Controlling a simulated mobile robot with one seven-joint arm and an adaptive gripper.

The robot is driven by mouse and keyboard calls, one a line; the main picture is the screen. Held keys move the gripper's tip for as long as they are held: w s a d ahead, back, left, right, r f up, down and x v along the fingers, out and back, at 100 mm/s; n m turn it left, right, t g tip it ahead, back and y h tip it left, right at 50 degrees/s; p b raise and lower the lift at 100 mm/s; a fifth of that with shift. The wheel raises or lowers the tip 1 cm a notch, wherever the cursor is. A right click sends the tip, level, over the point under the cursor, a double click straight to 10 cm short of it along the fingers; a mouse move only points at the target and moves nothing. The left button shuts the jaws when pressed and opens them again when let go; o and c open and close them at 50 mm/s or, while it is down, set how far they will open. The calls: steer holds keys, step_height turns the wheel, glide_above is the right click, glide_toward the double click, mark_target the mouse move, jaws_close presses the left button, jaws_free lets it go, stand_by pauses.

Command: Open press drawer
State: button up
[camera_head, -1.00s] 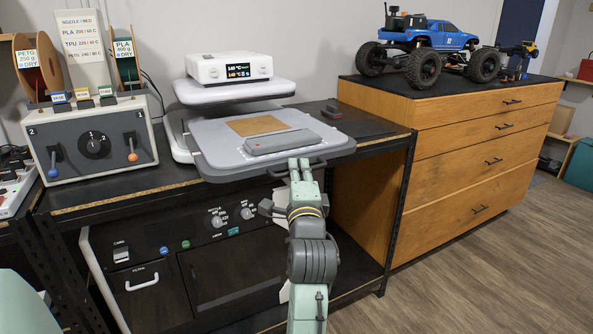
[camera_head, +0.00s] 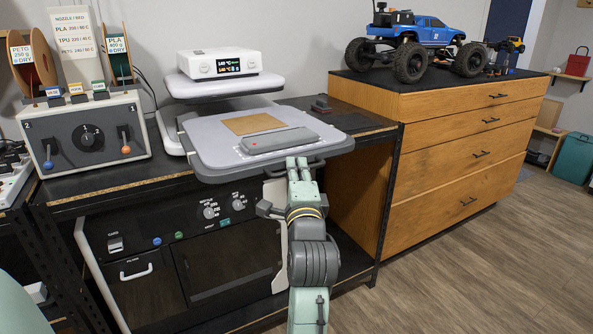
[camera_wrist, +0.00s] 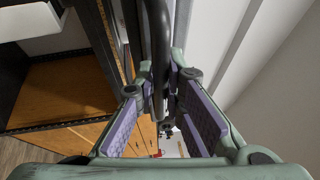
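The heat press stands on the black bench, with its white control box (camera_head: 219,64) and upper plate (camera_head: 225,84) at the back. Its press drawer (camera_head: 205,150), a grey tray, sticks out toward me beneath the upper plate. A dark bar handle (camera_head: 317,164) is at the drawer's front edge. My gripper (camera_head: 300,163) is at this handle. In the wrist view the handle bar (camera_wrist: 158,40) runs between the two purple-padded fingers of my gripper (camera_wrist: 160,78), which appear closed around it. The exact contact is partly hidden.
A brown sheet (camera_head: 254,124) and a grey bar (camera_head: 279,140) lie on the drawer. A switch box (camera_head: 85,139) and spools stand left. A wooden drawer cabinet (camera_head: 455,140) carrying a blue crawler (camera_head: 424,38) stands right. The floor (camera_head: 480,260) at right is clear.

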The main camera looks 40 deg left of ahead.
steer(key=shift+o, duration=0.6)
steer(key=v, duration=0.7)
steer(key=shift+s+d, duration=0.15)
steer(key=shift+s, duration=0.05)
